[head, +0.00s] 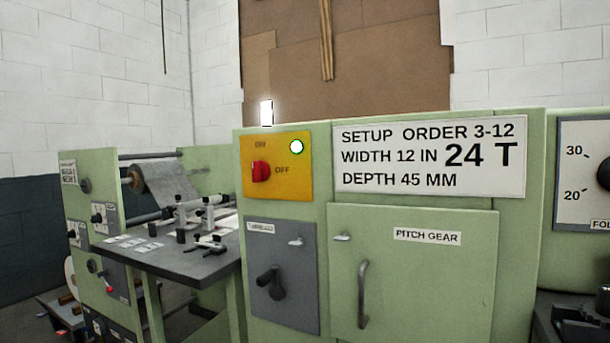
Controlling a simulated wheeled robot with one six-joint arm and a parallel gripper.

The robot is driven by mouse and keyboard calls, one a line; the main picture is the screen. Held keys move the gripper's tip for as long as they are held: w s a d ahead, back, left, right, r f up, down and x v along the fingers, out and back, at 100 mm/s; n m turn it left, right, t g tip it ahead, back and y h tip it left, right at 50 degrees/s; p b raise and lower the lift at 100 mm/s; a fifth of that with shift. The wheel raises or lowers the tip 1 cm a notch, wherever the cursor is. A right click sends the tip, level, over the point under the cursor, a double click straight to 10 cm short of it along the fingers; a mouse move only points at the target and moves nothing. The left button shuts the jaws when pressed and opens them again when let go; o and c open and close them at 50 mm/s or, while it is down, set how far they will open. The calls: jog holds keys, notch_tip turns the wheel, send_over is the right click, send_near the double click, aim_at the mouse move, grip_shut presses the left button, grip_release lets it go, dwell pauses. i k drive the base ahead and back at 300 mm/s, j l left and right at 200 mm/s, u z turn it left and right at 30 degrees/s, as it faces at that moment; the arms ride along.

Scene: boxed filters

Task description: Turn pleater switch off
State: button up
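The pleater is a pale green machine (285,213) across the middle of the head view. Its switch is a red rotary knob (261,171) on a yellow plate (278,188), left of centre. A word that looks like ON is above the knob, and OFF is to its right. The knob's exact pointing direction is too small to tell for sure. A round indicator (296,146) at the plate's upper right glows green-white. My gripper is not in view, and nothing covers the switch.
A white light (266,113) glows on top of the machine. Below the plate is a grey panel with a black crank (270,283). A PITCH GEAR door (418,275) has a protruding handle (363,294). A grey worktable (185,262) with fixtures juts out at left.

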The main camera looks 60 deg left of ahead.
aim_at(261, 170)
jog(key=j+u, duration=0.1)
jog(key=u, duration=0.75)
jog(key=i+j+u, duration=0.1)
jog(key=u, duration=0.3)
jog(key=j+u, duration=0.1)
jog(key=u, duration=0.3)
